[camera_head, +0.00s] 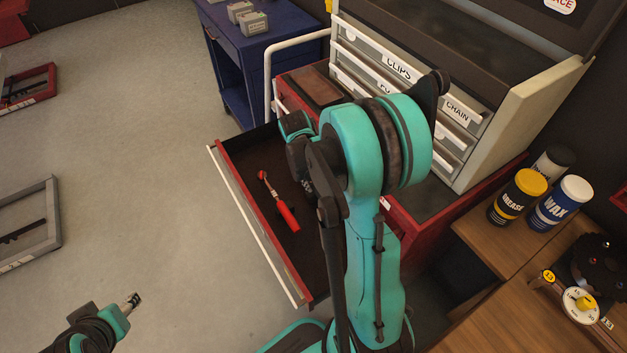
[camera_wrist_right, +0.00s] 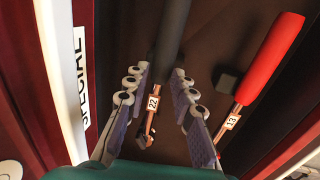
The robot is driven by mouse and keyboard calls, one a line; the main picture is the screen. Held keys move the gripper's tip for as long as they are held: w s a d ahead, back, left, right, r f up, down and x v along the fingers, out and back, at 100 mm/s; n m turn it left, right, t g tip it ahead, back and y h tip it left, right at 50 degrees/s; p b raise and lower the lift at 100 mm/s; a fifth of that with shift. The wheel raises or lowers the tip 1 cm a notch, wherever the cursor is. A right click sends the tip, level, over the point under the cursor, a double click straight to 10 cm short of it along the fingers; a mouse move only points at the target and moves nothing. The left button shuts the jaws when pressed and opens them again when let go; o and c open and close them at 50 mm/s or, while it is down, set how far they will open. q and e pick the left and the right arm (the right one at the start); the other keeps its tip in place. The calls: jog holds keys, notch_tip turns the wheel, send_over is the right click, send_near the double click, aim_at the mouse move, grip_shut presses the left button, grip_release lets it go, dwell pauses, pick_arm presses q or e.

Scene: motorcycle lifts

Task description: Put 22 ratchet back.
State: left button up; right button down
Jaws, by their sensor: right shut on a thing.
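The 22 ratchet (camera_wrist_right: 153,103) has a dark handle and a white "22" tag on its coppery shank. My right gripper (camera_wrist_right: 160,76) is shut on it, with a finger on each side, over the drawer floor. I cannot tell whether the ratchet touches the floor. The 13 ratchet (camera_wrist_right: 270,58), with a red handle, lies to its right in the wrist view; the head view shows this red ratchet (camera_head: 286,213) in the open drawer (camera_head: 254,222). In the head view my right arm hides the held ratchet. My left gripper (camera_head: 134,301) is low at the left, its jaws unclear.
The drawer front carries a "SPECIAL" label (camera_wrist_right: 80,75). A grey cabinet with labelled drawers (camera_head: 398,68) stands above the red chest. A blue cart (camera_head: 240,50) is behind. Grease (camera_head: 517,197) and wax (camera_head: 560,204) tubs stand on the wooden bench at right. Floor left of the drawer is clear.

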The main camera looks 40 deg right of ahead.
jog(key=shift+f+b, duration=0.4)
jog(key=shift+f, duration=0.05)
jog(key=c, duration=1.2)
grip_release()
jog(key=shift+r, duration=0.1)
jog(key=r, duration=0.4)
jog(key=a+r, duration=0.1)
jog(key=r, duration=0.2)
jog(key=a+r, duration=0.1)
jog(key=r, duration=0.3)
jog(key=shift+w+a+r, duration=0.15)
jog(key=shift+r, duration=0.2)
